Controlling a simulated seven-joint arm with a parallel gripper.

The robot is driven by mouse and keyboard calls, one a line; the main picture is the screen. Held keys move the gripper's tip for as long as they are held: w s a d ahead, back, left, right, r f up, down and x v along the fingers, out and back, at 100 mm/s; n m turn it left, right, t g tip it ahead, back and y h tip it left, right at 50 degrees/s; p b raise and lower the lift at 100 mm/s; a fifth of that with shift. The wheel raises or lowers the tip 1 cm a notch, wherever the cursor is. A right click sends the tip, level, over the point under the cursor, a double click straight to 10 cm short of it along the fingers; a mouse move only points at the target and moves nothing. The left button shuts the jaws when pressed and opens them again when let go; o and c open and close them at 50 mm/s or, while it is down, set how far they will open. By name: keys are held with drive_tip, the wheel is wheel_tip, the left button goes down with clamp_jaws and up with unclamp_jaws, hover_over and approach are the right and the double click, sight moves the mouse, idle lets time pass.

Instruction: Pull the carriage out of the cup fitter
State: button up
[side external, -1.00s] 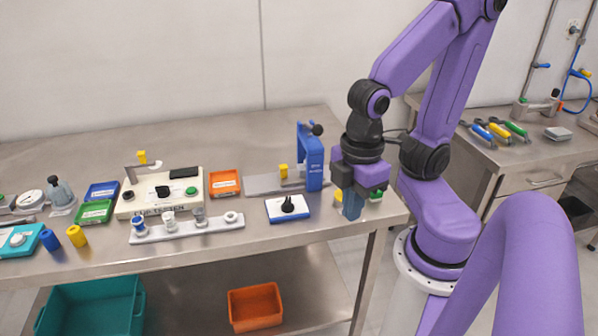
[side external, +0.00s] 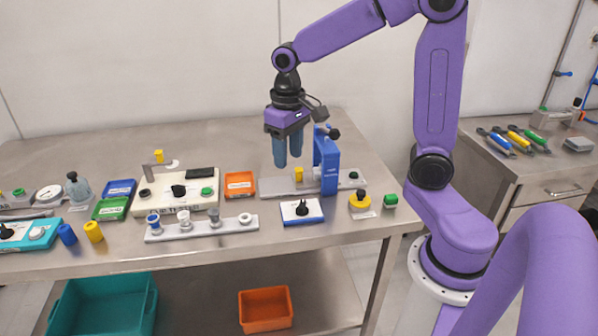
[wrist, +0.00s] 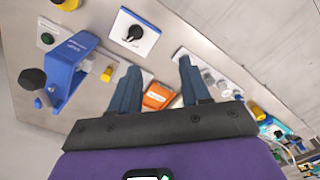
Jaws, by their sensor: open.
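The cup fitter is a blue upright frame (side external: 326,160) with a black knob, standing over a long grey metal base (side external: 273,188). A small yellow block (side external: 298,174), apparently the carriage's handle, stands upright on the base just left of the frame. The wrist view shows the frame (wrist: 68,66) and the yellow block (wrist: 107,74) left of my fingers. My gripper (side external: 287,165) is open and empty, above and slightly left of the yellow block in the side view, apart from it. The carriage's edges cannot be told from the base.
A white block with a black knob (side external: 301,210) stands in front of the fitter. An orange tray (side external: 240,184) lies to its left, beside a cream device (side external: 160,201). A yellow-and-black button (side external: 360,203) and a green button (side external: 390,201) are at the right. Air above the bench is clear.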

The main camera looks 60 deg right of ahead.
drive_tip(key=w+d+m, duration=0.5)
drive_tip(key=w+d, duration=0.1)
drive_tip(key=d, duration=0.2)
drive_tip(key=m, duration=0.4)
hover_over(299, 171)
wheel_tip(299, 171, down, 18)
